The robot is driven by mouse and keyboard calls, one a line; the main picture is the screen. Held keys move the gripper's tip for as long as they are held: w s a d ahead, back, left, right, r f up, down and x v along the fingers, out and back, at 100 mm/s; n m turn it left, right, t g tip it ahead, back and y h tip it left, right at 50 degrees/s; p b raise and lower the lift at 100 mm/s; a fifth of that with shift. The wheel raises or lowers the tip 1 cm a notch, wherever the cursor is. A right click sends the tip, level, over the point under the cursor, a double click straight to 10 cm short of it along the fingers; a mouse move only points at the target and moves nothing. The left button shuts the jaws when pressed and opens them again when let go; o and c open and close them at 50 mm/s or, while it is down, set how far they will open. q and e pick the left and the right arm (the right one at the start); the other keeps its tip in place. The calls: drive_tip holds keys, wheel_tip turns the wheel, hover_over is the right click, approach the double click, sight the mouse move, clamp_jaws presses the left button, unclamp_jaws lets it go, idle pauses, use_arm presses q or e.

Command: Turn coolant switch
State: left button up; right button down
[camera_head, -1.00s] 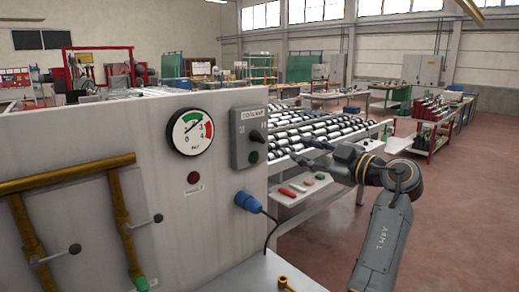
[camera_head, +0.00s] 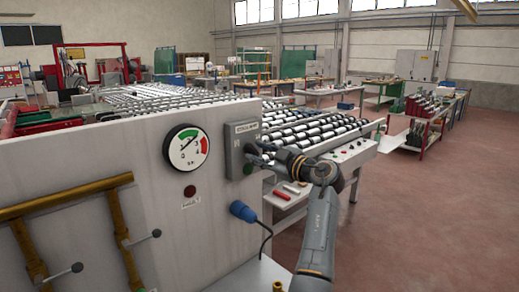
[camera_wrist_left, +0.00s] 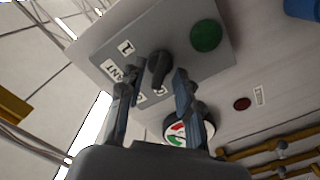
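The coolant switch is a black knob (camera_wrist_left: 160,69) on a grey box, with labels and a green button beside it in the left wrist view. In the head view the grey box (camera_head: 235,140) is on the panel, right of the pressure gauge. My left gripper (camera_head: 258,152) is at the right side of this box, where it partly hides the knob. In the left wrist view my left gripper (camera_wrist_left: 158,84) is open, with one finger on either side of the knob. I cannot tell whether the fingers touch it. My right gripper is not in view.
The panel also bears the gauge (camera_head: 186,151), a red button (camera_head: 190,192), a blue plug (camera_head: 243,211) with a cable, and brass pipes (camera_head: 65,198) with valve handles. A roller table (camera_head: 320,130) stands behind my left arm.

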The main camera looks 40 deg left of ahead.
use_arm(q)
drive_tip(key=shift+a+f, duration=0.1)
drive_tip(key=shift+c, duration=0.4)
clamp_jaws()
